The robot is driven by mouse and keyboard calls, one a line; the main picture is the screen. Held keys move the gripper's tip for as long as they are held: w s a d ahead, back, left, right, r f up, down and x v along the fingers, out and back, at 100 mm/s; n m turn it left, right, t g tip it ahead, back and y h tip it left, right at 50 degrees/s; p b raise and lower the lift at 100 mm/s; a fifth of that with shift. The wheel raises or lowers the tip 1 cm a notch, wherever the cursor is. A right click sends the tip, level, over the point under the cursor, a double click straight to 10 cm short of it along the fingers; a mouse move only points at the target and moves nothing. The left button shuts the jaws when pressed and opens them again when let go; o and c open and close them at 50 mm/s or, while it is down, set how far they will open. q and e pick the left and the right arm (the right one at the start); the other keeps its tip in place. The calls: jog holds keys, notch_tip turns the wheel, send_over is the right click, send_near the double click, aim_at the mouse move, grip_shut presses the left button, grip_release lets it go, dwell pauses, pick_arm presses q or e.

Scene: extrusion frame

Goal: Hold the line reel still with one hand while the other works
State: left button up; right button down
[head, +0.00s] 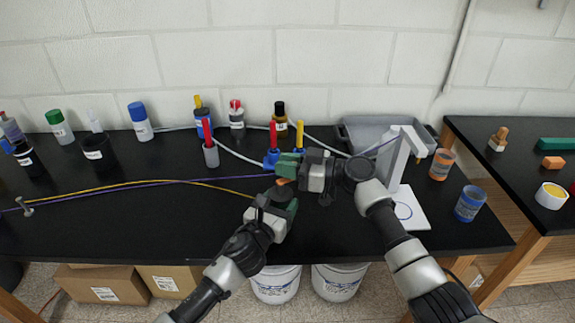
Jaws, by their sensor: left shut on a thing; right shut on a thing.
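The line reel (280,191) seems to be the small dark piece with an orange part between my grippers, over the middle of the black table. Fingers hide most of it. My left gripper (277,200), the lower one, is shut on its dark part from below. My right gripper (285,170) comes in from the right and is shut at the orange part, just above the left gripper. What exactly its fingers pinch is hidden. A purple line (150,184) and a yellow line (150,186) run from a small metal post (26,207) on the left toward the grippers.
Bottles, including a blue-capped one (140,122), and red-topped tools (209,145) stand behind. A grey tray (365,133), white stand (400,157), orange can (441,164) and blue can (469,203) are on the right. The front left of the table (120,235) is clear.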

jog(key=shift+f+g, duration=0.1)
jog(key=shift+g, duration=0.2)
jog(key=c, duration=1)
grip_release()
jog(key=v, duration=1.2)
